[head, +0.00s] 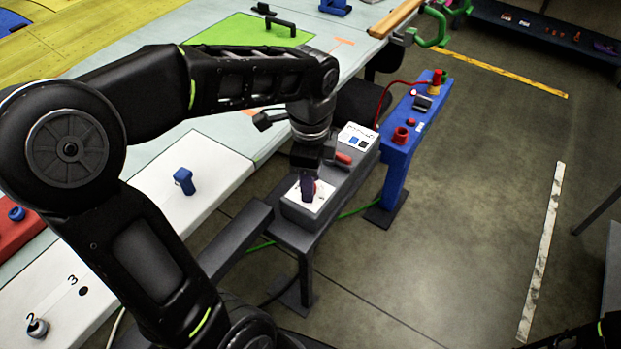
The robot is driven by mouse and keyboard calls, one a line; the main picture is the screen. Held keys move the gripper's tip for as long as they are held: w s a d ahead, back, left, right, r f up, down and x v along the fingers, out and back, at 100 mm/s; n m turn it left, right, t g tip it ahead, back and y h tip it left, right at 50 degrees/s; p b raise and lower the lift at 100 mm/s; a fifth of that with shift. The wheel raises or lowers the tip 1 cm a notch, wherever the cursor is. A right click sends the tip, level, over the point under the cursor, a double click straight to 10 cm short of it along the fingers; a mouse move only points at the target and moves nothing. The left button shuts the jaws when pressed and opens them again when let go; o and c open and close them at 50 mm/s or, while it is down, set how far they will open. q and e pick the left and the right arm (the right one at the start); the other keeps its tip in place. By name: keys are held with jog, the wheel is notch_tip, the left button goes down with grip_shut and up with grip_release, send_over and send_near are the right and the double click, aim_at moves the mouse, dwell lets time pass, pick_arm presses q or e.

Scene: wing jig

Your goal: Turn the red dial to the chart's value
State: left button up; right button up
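My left gripper (308,190) points down at a white dial plate (318,207) on top of a grey box (290,210). A small bit of red, likely the red dial (319,187), shows beside the fingers; the fingers hide the rest of it and its pointer. I cannot tell whether the fingers are closed on the dial. A white card with dark marks and two small squares, perhaps the chart (358,136), lies farther back on the same box; its value is too small to read. My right gripper is not in view.
A red-handled part (343,158) sits between plate and card. A blue stand (405,135) with red fittings and a red hose is behind right. The pale workbench (215,165) with a blue clamp (184,181) lies left. Open floor is at right.

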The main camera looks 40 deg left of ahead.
pick_arm(q)
jog(key=shift+o, duration=0.2)
notch_tip(320, 180, up, 8)
jog(key=shift+f+b, duration=0.1)
jog(key=shift+b, duration=0.25)
jog(key=shift+f, duration=0.1)
dwell(0.6)
